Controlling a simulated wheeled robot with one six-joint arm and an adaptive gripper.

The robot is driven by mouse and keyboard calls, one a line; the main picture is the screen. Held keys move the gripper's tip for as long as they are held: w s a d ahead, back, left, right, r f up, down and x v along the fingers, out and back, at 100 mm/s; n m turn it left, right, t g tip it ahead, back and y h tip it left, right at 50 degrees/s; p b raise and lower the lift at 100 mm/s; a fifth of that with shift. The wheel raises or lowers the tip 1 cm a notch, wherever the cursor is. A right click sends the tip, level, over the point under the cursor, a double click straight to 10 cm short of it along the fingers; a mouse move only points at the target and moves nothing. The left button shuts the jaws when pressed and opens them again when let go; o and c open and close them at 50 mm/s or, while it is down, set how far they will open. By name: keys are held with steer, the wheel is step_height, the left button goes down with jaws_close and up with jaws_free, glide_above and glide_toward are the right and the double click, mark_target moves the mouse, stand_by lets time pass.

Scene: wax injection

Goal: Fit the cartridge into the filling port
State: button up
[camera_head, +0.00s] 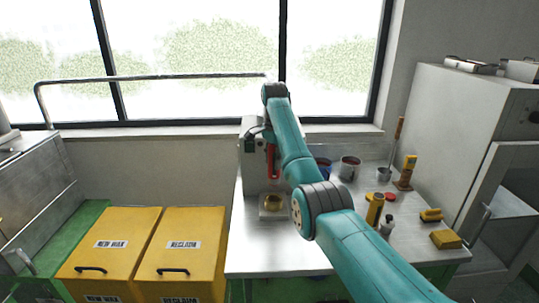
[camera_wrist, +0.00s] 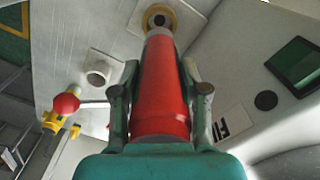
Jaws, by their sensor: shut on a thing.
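The red cartridge (camera_head: 271,160) hangs roughly upright below the end of my arm in the head view. It fills the middle of the wrist view (camera_wrist: 160,100), its narrower grey end pointing toward the filling port. My gripper (camera_wrist: 160,68) is shut on the cartridge, one finger on each side. The filling port is a brass ring (camera_head: 272,203) on a pale block on the bench. It also shows at the top of the wrist view (camera_wrist: 160,17). In the head view the cartridge is above the port with a gap between them. My gripper's fingers are hard to make out there.
The grey machine (camera_head: 250,150) stands close behind the cartridge. Cups, yellow tools (camera_head: 375,208) and small bottles stand on the bench's right. Yellow bins (camera_head: 110,240) stand left of it.

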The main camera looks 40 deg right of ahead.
mark_target(273, 185)
steer(key=shift+r, duration=0.1)
stand_by(0.3)
steer(key=shift+f, duration=2.9)
steer(key=shift+f, duration=2.3)
steer(key=o, duration=1.4)
steer(key=shift+r, duration=3.7)
steer(key=shift+a, duration=0.1)
